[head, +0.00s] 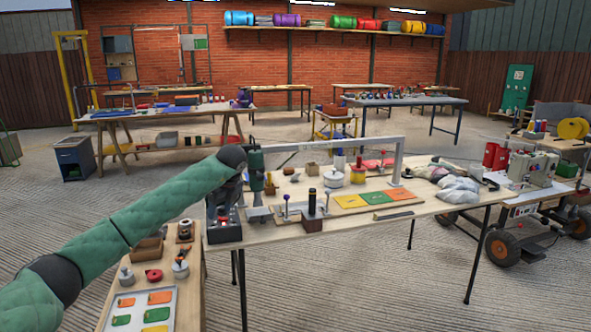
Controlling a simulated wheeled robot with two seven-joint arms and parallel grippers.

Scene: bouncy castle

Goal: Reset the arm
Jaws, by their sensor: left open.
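My left arm, in a green quilted sleeve, comes in from the left of the head view and reaches to the left end of the wooden worktable (340,213). My left gripper (224,205) hangs down from the dark wrist, over a dark box (222,234) at the table's left corner. It is open, and I see nothing held in it. The fingertips are small and dark against the box, so I cannot tell whether they touch it. My right gripper is not in view.
The worktable carries orange, green and yellow sheets (375,198), a dark cylinder (312,203) and grey bags (460,190). A low side table with a white tray (140,312) stands below my arm. A wheeled cart (535,205) is at right. The floor between tables is clear.

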